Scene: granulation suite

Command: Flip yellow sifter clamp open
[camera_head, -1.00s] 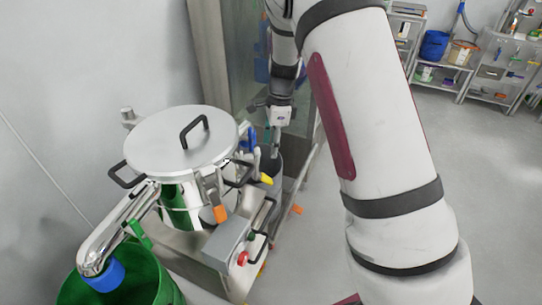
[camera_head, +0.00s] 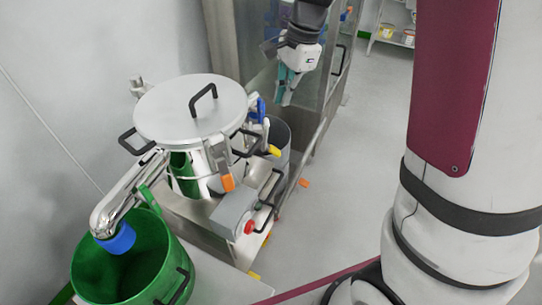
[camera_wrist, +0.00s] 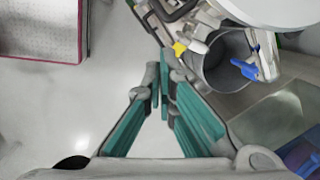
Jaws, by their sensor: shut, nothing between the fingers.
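The sifter (camera_head: 192,112) is a steel drum with a round lid and black handles, left of centre in the head view. The yellow clamp (camera_head: 273,150) sits at its right side, low beside a grey bin. In the wrist view the yellow clamp (camera_wrist: 180,48) shows just beyond my fingertips, with a pale lever beside it. My gripper (camera_head: 284,98) is above and to the right of the sifter in the head view, apart from the clamp. In the wrist view my gripper (camera_wrist: 162,85) has its teal fingers together with nothing between them.
An orange clamp (camera_head: 228,183) and a blue clamp (camera_head: 261,108) are on the same sifter. A grey bin (camera_wrist: 215,85) stands beside the yellow clamp. A green bin (camera_head: 160,258) is under the spout. A steel cabinet (camera_head: 232,45) stands behind.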

